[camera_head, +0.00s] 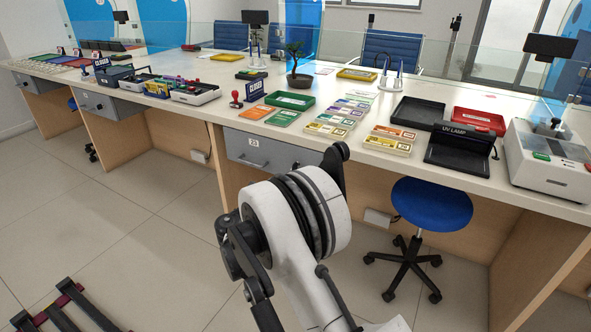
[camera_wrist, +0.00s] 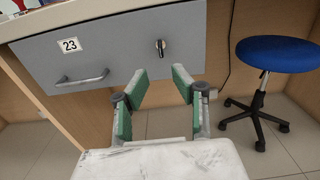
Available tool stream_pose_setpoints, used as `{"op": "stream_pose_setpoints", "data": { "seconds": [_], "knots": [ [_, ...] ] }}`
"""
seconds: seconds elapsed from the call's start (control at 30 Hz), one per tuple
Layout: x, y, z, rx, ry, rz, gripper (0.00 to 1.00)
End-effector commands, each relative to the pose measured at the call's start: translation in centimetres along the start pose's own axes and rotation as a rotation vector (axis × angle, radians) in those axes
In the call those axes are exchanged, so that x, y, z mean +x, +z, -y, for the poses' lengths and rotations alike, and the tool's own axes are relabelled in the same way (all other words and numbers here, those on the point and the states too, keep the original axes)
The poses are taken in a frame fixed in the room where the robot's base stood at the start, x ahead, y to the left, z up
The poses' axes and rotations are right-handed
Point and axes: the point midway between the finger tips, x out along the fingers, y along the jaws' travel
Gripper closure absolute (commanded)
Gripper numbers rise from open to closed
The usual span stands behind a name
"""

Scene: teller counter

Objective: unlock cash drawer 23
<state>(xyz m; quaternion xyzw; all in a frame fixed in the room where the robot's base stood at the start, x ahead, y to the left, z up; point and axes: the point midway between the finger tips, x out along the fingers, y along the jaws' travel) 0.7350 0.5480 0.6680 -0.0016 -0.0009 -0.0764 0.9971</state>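Cash drawer 23 (camera_wrist: 110,50) is a grey drawer front under the counter, and it looks closed. It also shows in the head view (camera_head: 283,157), partly hidden by my arm. Its label "23" (camera_wrist: 69,45) is at the upper left, above the bar handle (camera_wrist: 82,80). A small metal lock piece (camera_wrist: 161,47) sticks out right of the label; I cannot tell whether it is a key in a lock. My gripper (camera_wrist: 161,80) is open and empty, its green-padded fingers apart, just below and in front of the lock piece.
A blue stool (camera_head: 431,204) stands right of the drawer, under the counter. The countertop (camera_head: 225,104) holds banknote stacks, trays, a plant and a UV lamp (camera_head: 460,147). Another grey drawer (camera_head: 98,103) is farther left. The floor before the drawers is mostly clear.

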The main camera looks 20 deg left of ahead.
Motion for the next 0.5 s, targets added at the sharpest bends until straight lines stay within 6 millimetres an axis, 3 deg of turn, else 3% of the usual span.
{"op": "stream_pose_setpoints", "data": {
  "seconds": [0.5],
  "knots": [
    [9.2,-0.3,0.1,0.003,-0.003,-0.002,0.75]
  ]
}}
